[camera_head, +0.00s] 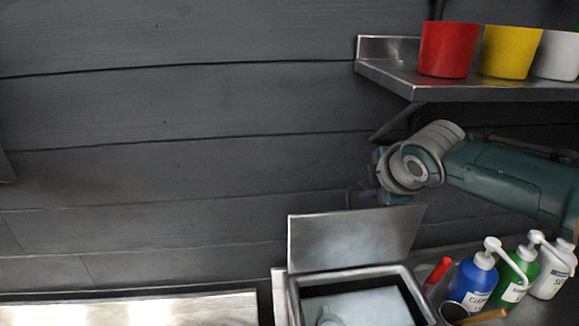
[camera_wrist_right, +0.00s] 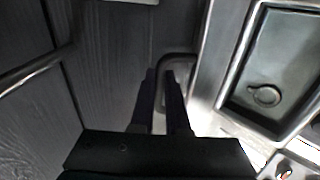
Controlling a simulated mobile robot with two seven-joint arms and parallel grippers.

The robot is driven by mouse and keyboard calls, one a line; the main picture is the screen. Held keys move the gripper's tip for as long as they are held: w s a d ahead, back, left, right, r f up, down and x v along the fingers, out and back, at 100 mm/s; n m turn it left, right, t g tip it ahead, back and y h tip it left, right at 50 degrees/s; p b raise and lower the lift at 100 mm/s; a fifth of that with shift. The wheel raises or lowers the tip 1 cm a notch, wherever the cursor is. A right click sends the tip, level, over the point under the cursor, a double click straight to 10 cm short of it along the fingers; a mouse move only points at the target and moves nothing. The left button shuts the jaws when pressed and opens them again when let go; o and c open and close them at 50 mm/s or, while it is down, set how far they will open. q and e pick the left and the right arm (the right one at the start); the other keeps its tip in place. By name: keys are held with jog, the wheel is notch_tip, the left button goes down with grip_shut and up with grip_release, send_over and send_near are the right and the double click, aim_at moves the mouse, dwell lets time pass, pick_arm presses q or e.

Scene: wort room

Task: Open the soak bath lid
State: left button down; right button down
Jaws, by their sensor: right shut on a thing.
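The soak bath lid (camera_head: 352,238) is a steel panel standing up, tilted, at the back of the soak bath (camera_head: 422,300). The bath is open at the top, with pale liquid inside. My right gripper (camera_head: 364,194) is at the lid's upper edge, partly hidden there. In the right wrist view, my right gripper (camera_wrist_right: 164,85) is shut on a dark looped handle (camera_wrist_right: 178,58). The bath's inside shows at right in that view, with a round fitting (camera_wrist_right: 264,95) in it. My left gripper is not in view.
Blue (camera_head: 472,282), green (camera_head: 517,272) and white (camera_head: 554,272) pump bottles stand right of the bath, near a red-topped item (camera_head: 438,271). A steel shelf (camera_head: 400,76) above holds red (camera_head: 447,50), yellow (camera_head: 509,51) and white (camera_head: 556,55) pots. A pale surface (camera_head: 130,310) lies at lower left.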

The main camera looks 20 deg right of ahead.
jog(key=c, duration=1.2)
grip_release()
jog(key=shift+a, duration=0.1)
jog(key=p+v, duration=0.2)
jog(key=v, duration=0.8)
